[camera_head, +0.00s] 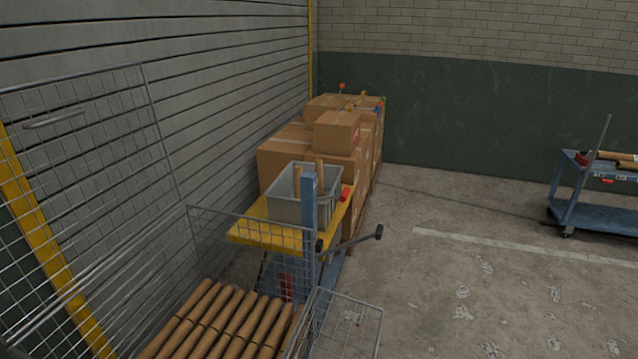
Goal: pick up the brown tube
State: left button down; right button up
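Several brown tubes (222,325) lie side by side in a wire mesh cage (345,325) at the bottom of the head view. Their near ends are cut off by the frame edge. Two more upright brown tubes (319,172) stick up out of a grey bin (285,211), which stands on a yellow-topped blue stand (262,236). Brown tubes (612,156) also lie on the blue cart at the far right. I cannot tell which tube is the one named. Neither of my grippers is in view.
Stacked cardboard boxes (285,155) stand behind the bin along the slatted wall. A small red object (346,193) lies beside the bin. A bar with dark knobs (352,240) juts right from the stand. The blue cart (598,217) stands right. The concrete floor (450,270) between is clear.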

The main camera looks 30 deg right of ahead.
aim_at(318, 162)
jog(key=l, duration=1)
jog(key=i+l, duration=0.15)
jog(key=l, duration=0.2)
jog(key=i+l, duration=0.15)
jog(key=l, duration=0.25)
jog(key=i+l, duration=0.15)
jog(key=l, duration=0.2)
jog(key=i+l+z, duration=0.1)
jog(key=l, duration=0.3)
jog(key=i+l, duration=0.2)
jog(key=l, duration=0.15)
jog(key=i+l, duration=0.15)
jog(key=l, duration=0.2)
jog(key=i+l, duration=0.4)
jog(key=l, duration=0.2)
jog(key=i+l+z, duration=0.1)
jog(key=i+l, duration=0.3)
jog(key=l, duration=0.2)
jog(key=i+l, duration=0.4)
jog(key=l, duration=0.15)
